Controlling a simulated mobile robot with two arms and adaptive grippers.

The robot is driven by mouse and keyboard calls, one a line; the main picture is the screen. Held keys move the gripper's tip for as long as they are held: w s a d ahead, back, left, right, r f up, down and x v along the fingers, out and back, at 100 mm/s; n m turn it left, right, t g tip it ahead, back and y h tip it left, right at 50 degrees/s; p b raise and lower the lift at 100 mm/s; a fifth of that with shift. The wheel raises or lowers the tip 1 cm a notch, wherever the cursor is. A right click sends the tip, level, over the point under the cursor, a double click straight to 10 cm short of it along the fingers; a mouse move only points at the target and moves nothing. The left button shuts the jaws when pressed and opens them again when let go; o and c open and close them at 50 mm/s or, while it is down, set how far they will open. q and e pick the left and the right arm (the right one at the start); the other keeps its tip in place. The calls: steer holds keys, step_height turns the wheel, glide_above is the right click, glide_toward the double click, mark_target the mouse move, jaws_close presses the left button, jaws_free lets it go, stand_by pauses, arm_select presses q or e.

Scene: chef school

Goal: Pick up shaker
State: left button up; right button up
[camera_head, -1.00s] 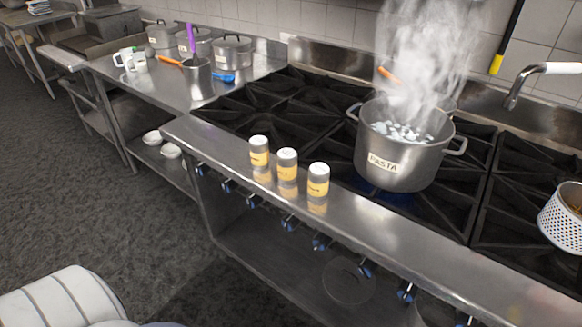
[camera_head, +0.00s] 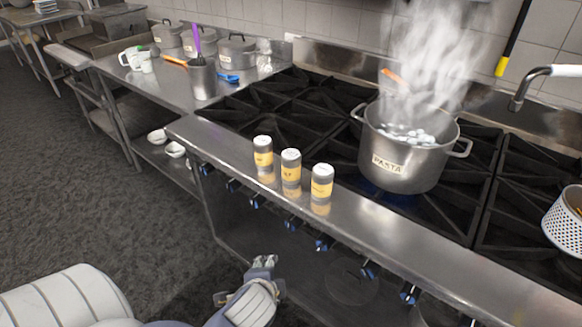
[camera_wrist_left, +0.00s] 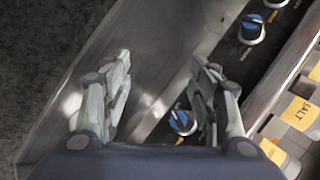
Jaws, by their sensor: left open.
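Three shakers with white lids and yellow labels stand upright in a row on the stove's steel front ledge: the left shaker (camera_head: 263,153), the middle shaker (camera_head: 291,172) and the right shaker (camera_head: 322,183). My left gripper (camera_head: 264,262) is low in front of the stove, below the ledge and apart from the shakers. In the left wrist view its fingers (camera_wrist_left: 160,95) are spread and empty. A label reading SALT (camera_wrist_left: 299,112) shows at that view's right edge. My right gripper is in neither view.
A steaming PASTA pot (camera_head: 400,165) stands on the burners behind the shakers. A white colander (camera_head: 562,222) is at the far right. Blue-marked knobs (camera_wrist_left: 252,30) line the stove front near my left gripper. A steel counter (camera_head: 175,85) with pots stands at the left.

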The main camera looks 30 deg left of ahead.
arm_select(q)
steer(key=w+a+r+m+t+y, duration=0.3)
steer(key=w+a+r+m+t, duration=0.1)
steer(key=w+r+m, duration=0.4)
steer(key=m+t+y, duration=0.2)
steer(key=m+t, duration=0.2)
steer(key=m, duration=0.8)
glide_toward(290, 167)
steer(key=x, duration=0.5)
steer(key=p+x, duration=0.1)
steer(key=x, duration=0.1)
steer(key=shift+w+a+f, duration=0.15)
steer(key=shift+w+f, duration=0.1)
steer(key=shift+f, duration=0.05)
steer(key=shift+w+a+r, duration=0.2)
steer(key=shift+w, duration=0.1)
steer(key=p+x, duration=0.1)
steer(key=x, duration=0.2)
steer(key=shift+w+a+r, duration=0.1)
steer(key=shift+w+r, duration=0.05)
steer(key=shift+w, duration=0.1)
steer(key=shift+w+a, duration=0.2)
steer(key=shift+w, duration=0.25)
steer(key=shift+s, duration=0.1)
steer(key=c, duration=1)
